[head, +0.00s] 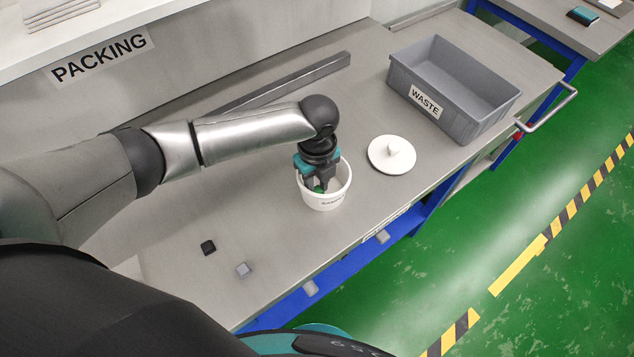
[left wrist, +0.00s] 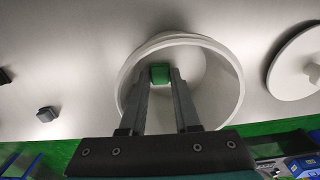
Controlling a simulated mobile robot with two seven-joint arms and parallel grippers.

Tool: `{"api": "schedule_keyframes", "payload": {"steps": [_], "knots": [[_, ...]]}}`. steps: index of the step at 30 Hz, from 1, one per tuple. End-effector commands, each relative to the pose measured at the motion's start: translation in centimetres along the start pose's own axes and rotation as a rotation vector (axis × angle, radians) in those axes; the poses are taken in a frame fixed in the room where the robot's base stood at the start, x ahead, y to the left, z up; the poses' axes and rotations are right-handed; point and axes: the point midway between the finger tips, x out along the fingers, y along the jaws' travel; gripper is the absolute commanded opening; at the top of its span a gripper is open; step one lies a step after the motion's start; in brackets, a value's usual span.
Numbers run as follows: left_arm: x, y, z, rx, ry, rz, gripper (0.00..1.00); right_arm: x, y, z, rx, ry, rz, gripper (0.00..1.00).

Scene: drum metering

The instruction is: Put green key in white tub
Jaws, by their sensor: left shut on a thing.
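The white tub (head: 327,201) stands open on the bench in the head view, and its round mouth (left wrist: 231,98) fills the middle of the left wrist view. My left gripper (head: 318,188) points down into the tub's mouth. Its fingers are shut on the green key (left wrist: 160,73), a small green block between the fingertips. In the head view only a bit of green (head: 319,189) shows between the fingers. I cannot tell whether the key touches the tub's floor. My right gripper is not in view.
A white lid with a knob (head: 391,155) lies right of the tub. A grey WASTE bin (head: 462,117) stands beyond it. A black key (head: 208,247) and a grey key (head: 243,270) lie on the bench at left. A long metal bar (head: 285,84) lies behind the arm.

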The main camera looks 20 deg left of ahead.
Motion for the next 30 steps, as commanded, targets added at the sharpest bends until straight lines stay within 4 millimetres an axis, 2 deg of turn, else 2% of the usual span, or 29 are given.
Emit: {"api": "schedule_keyframes", "payload": {"steps": [9,10,18,26,30], "knots": [[0.2,0.0,0.0,0.0,0.0,0.001,0.0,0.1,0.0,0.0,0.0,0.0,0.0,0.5],[0.2,0.0,0.0,0.0,0.0,0.001,0.34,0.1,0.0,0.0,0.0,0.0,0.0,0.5],[0.2,0.0,0.0,0.0,0.0,0.001,0.64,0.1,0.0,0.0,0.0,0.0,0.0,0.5],[0.1,0.0,0.0,0.0,0.0,0.0,0.65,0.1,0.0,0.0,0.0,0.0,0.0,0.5],[-0.9,0.0,0.0,0.001,-0.001,-0.001,0.65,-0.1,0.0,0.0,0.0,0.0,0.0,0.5]]}}
